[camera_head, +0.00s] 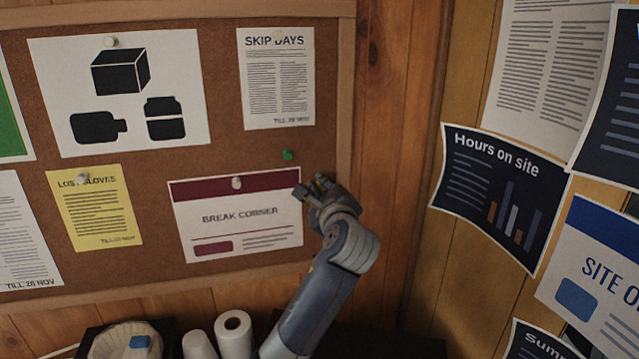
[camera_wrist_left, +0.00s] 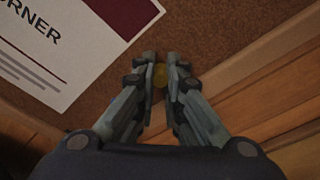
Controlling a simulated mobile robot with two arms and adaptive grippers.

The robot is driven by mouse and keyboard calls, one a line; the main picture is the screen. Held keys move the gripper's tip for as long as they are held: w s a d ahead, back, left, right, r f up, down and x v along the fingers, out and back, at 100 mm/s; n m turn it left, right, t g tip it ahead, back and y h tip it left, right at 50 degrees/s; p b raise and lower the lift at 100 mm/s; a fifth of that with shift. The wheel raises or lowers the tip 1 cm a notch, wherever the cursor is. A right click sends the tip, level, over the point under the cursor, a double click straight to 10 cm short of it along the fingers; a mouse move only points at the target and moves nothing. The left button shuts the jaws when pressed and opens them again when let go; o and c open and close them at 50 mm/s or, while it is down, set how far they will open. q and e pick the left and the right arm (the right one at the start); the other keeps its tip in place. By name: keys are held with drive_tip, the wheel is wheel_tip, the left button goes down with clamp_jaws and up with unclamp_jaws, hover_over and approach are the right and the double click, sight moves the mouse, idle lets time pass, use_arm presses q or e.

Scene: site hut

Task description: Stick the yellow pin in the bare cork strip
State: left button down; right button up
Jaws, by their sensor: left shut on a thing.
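My left gripper (camera_head: 312,187) is at the right edge of the cork board (camera_head: 235,155), by the right side of the BREAK CORNER notice (camera_head: 240,218). In the left wrist view the gripper (camera_wrist_left: 161,72) is shut on the yellow pin (camera_wrist_left: 160,76), whose round yellow head shows between the fingertips. Bare cork (camera_wrist_left: 215,35) lies just beyond the fingertips, between the notice and the wooden frame. Whether the pin's point touches the cork is hidden. My right gripper is not in view.
A green pin (camera_head: 287,155) sits in the cork above the notice. The SKIP DAYS sheet (camera_head: 277,85) hangs higher up. The wooden frame (camera_head: 345,100) edges the board. Paper rolls (camera_head: 233,335) and a bowl (camera_head: 110,342) stand below. Posters (camera_head: 500,195) cover the right wall.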

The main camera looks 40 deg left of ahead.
use_arm(q)
drive_tip(key=shift+p, duration=0.3)
idle(1.1)
drive_tip(key=c, duration=1.6)
unclamp_jaws()
drive_tip(key=f+v, duration=0.1)
drive_tip(key=v, duration=1.1)
drive_tip(key=shift+r, duration=0.4)
